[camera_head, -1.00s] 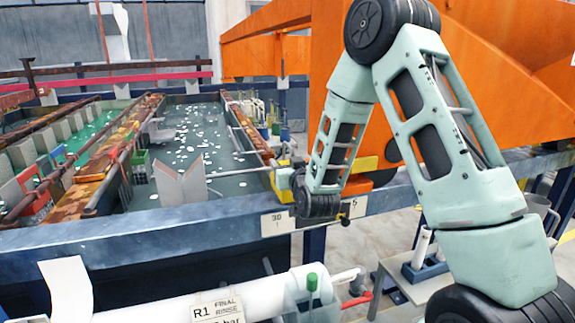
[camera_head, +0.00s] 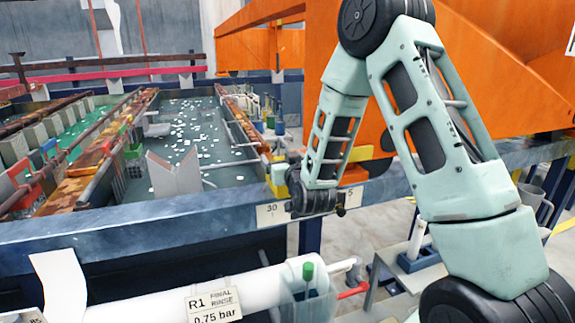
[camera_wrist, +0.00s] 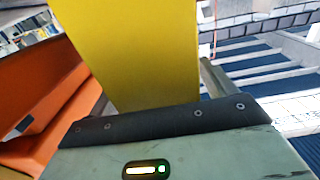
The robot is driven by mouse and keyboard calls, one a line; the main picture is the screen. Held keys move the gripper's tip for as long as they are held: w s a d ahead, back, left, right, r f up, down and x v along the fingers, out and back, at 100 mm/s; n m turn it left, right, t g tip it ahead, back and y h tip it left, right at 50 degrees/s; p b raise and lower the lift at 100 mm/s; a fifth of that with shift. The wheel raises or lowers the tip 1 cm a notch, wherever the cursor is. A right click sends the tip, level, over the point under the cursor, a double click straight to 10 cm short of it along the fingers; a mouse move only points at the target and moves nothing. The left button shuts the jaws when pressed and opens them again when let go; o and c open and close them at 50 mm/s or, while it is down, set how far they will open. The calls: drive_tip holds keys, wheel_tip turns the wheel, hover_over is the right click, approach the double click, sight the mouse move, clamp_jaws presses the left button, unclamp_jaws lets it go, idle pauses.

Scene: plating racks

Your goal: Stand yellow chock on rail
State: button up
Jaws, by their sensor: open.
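A yellow block, which looks like the yellow chock (camera_wrist: 135,50), fills the upper middle of the wrist view, just beyond the dark edge strip of my gripper (camera_wrist: 160,122). In the head view a small yellow patch (camera_head: 279,186) shows at the blue tank rail (camera_head: 140,222), left of my gripper (camera_head: 296,185), and may be the same chock. My gripper is open. Its fingertips and any contact with the chock are hidden, and I cannot tell whether the chock stands or lies.
A tank of liquid with floating white bits (camera_head: 200,125) lies beyond the rail. A grey V-shaped piece (camera_head: 175,176) stands at its near side. A white pipe (camera_head: 150,302) runs below. Large orange steelwork (camera_head: 490,60) stands behind my arm.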

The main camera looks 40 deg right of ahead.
drive_tip(key=v, duration=0.2)
drive_tip(key=p+v, duration=0.1)
drive_tip(key=v, duration=0.2)
drive_tip(key=shift+s+a+r+p, duration=0.15)
drive_tip(key=shift+s+r+p, duration=0.1)
drive_tip(key=shift+s+p, duration=0.15)
drive_tip(key=shift+s+p, duration=0.2)
drive_tip(key=shift+p, duration=1.05)
drive_tip(key=shift+f+p+v, duration=0.2)
drive_tip(key=shift+p+v, duration=2.5)
drive_tip(key=shift+p, duration=1)
drive_tip(key=shift+w+a, duration=0.1)
